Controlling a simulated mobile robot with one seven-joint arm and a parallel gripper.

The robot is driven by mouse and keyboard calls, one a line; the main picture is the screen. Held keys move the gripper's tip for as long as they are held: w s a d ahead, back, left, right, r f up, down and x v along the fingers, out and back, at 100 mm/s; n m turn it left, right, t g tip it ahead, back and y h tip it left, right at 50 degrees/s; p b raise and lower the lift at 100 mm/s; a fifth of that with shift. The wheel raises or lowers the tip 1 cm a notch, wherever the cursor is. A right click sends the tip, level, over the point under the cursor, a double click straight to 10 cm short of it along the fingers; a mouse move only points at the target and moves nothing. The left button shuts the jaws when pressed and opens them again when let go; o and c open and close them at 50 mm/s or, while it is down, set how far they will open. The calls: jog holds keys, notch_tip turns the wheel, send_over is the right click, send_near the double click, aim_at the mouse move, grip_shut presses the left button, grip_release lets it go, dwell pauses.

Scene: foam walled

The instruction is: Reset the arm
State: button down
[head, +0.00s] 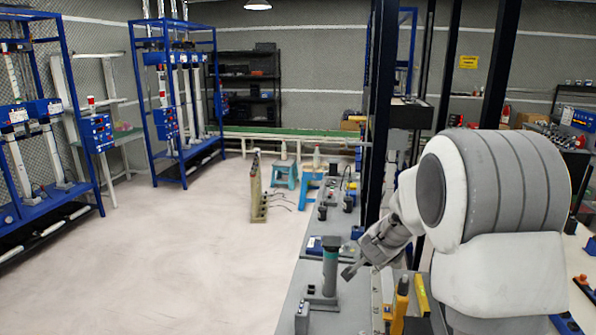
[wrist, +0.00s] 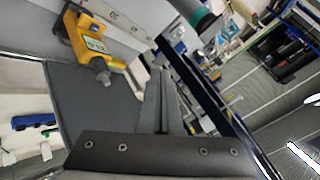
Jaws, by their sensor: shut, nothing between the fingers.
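My gripper (head: 350,271) is at the end of my bent white and grey arm, at the lower right of the head view. It points down and to the left, above the grey bench. In the wrist view the dark gripper (wrist: 162,75) shows its fingers together with nothing between them. A dark cylinder with a teal top (head: 330,268) stands on the bench just left of my gripper in the head view. Whether they touch is hard to tell, but a gap seems to show.
A yellow device with a small display (wrist: 96,45) lies at the upper left of the wrist view. Black upright posts (head: 380,110) stand behind my arm. Blue-framed racks (head: 135,95) stand at the left.

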jog(key=s+a+r+n+y, duration=0.2)
jog(key=s+a+r+n, duration=0.15)
jog(key=s+r, duration=0.35)
jog(key=s+a+r+n+y, duration=0.2)
jog(key=s+a+r+n, duration=0.15)
jog(key=s+r, duration=0.35)
jog(key=s+d+f+n+g+h, duration=0.1)
jog(key=s+n, duration=0.4)
jog(key=s, duration=1.8)
jog(key=d+g+h, duration=0.1)
jog(key=g, duration=0.1)
jog(key=shift+s+g, duration=0.2)
jog(key=shift+g, duration=0.1)
